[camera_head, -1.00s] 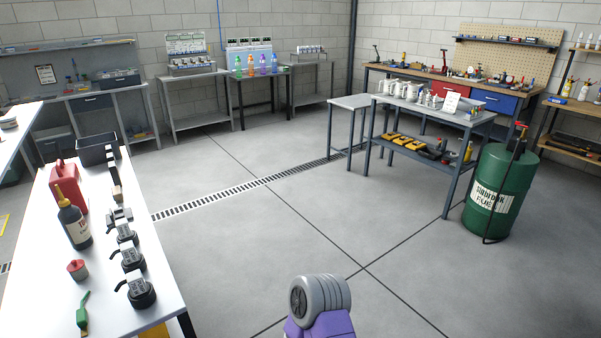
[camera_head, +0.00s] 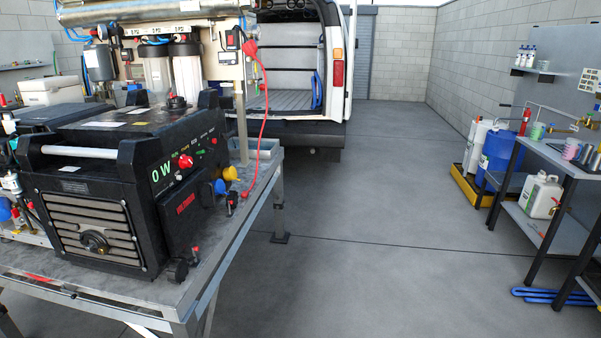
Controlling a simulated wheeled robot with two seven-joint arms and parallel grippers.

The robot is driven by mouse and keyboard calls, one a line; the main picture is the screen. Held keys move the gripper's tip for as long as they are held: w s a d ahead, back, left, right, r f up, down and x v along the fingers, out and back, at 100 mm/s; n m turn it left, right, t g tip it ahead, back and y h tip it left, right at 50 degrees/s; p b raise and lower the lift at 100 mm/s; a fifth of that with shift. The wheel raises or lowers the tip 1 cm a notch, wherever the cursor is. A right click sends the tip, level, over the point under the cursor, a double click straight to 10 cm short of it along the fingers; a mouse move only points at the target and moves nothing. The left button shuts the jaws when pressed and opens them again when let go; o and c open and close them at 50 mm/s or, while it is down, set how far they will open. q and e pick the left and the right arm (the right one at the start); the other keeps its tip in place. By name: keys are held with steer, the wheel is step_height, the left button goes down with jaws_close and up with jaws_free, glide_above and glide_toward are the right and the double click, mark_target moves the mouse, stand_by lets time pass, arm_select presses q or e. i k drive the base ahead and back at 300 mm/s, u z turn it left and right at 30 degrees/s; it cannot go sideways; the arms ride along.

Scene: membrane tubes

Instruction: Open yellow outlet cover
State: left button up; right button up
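A black generator (camera_head: 95,205) with a "0 W" display stands on a grey metal table on the left. A round yellow cover (camera_head: 230,172) sticks out at the right of its panel side. A round blue cover (camera_head: 220,187) sits just below and left of the yellow one. The yellow cover looks shut, but it is small and what lies behind it is hidden. Neither of my grippers is in view.
The metal table (camera_head: 215,255) ends to the right of the generator. A red cable (camera_head: 263,110) hangs near the yellow cover. Membrane tubes and filters (camera_head: 187,72) stand behind. A van (camera_head: 300,65) is at the back. The floor (camera_head: 390,240) is clear up to the right bench.

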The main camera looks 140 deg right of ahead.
mark_target(233, 174)
steer(key=z, duration=4.2)
